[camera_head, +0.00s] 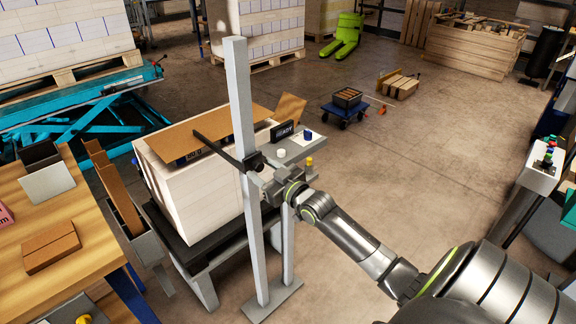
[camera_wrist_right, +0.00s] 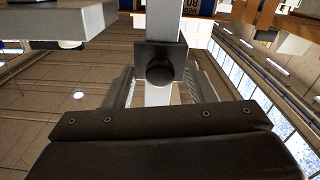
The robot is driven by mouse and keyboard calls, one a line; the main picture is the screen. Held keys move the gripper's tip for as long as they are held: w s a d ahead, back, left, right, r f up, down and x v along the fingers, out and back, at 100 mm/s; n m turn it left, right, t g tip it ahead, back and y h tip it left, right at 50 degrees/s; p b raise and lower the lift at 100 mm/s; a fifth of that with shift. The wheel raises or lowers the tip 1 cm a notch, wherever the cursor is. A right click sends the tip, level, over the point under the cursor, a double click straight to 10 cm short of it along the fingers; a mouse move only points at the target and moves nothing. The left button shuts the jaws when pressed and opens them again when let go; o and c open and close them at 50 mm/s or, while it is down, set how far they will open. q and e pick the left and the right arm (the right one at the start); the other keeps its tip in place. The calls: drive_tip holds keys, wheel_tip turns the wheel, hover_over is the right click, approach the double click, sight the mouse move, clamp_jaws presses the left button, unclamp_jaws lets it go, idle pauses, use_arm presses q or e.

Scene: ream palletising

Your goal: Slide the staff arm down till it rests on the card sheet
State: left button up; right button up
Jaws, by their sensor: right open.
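A grey upright staff (camera_head: 240,120) stands on a flat foot beside the white ream stack (camera_head: 195,192). The thin dark staff arm (camera_head: 216,148) reaches from a dark slider block on the staff over the brown card sheet (camera_head: 180,136) on top of the stack. I cannot tell whether the arm touches the sheet. My right gripper (camera_head: 268,186) is at the staff just below the slider block. In the right wrist view, a round black knob (camera_wrist_right: 160,72) on the block faces me, between my grey open fingers. My left gripper is not in view.
A grey shelf (camera_head: 295,148) with a dark display, a white puck and a yellow knob is right of the staff. A wooden table (camera_head: 95,255) is at left. A blue lift table (camera_head: 85,128) stands behind. Open floor (camera_head: 420,165) lies to the right.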

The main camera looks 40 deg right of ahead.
drive_tip(key=s+d+p, duration=0.1)
drive_tip(key=s+p, duration=0.7)
drive_tip(key=s, duration=0.8)
drive_tip(key=shift+s+p, duration=0.25)
drive_tip(key=shift+p, duration=0.1)
drive_tip(key=shift+d, duration=0.1)
drive_tip(key=s+d+f+m+g+h, duration=0.15)
drive_tip(key=s+f+g, duration=0.3)
drive_tip(key=f, duration=0.95)
drive_tip(key=s+d+f+m+g+h, duration=0.1)
drive_tip(key=s+d+f+g+h, duration=0.15)
drive_tip(key=s+f, duration=0.75)
drive_tip(key=s+a+f+g+y, duration=0.1)
drive_tip(key=s+a+f+g, duration=0.4)
drive_tip(key=s+f, duration=0.5)
drive_tip(key=s+a+f+g, duration=0.4)
drive_tip(key=s+a+f, duration=0.4)
drive_tip(key=s+f, duration=0.3)
drive_tip(key=shift+s+f+m+g+y, duration=0.25)
drive_tip(key=shift+f+m+g+y, duration=0.15)
drive_tip(key=shift+f, duration=0.2)
